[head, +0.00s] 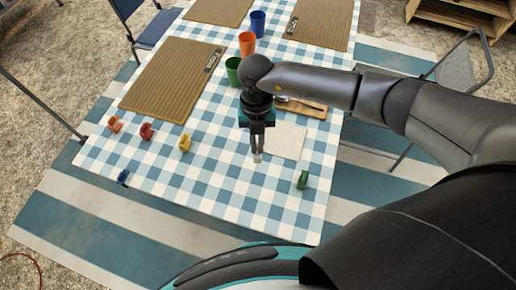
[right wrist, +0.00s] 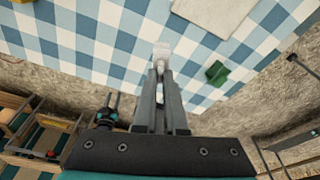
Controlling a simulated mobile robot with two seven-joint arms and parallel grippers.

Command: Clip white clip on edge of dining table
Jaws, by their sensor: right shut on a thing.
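The dining table (head: 215,183) has a blue-and-white checked top, and its near edge runs across the lower part of the head view. My right gripper (head: 257,150) hangs over the near part of the table, fingers pointing down. It is shut on the small white clip (head: 257,158). The white clip also shows between the fingertips in the right wrist view (right wrist: 162,49), over the checked cloth and inward from the edge. The fingers hide part of it.
Orange (head: 115,124), red (head: 147,131) and yellow (head: 185,142) clips stand on the table at left. A blue clip (head: 123,177) is at the near left edge. A green clip (head: 303,179) is at right. A pale napkin (head: 288,142) lies behind the gripper; cups stand beyond.

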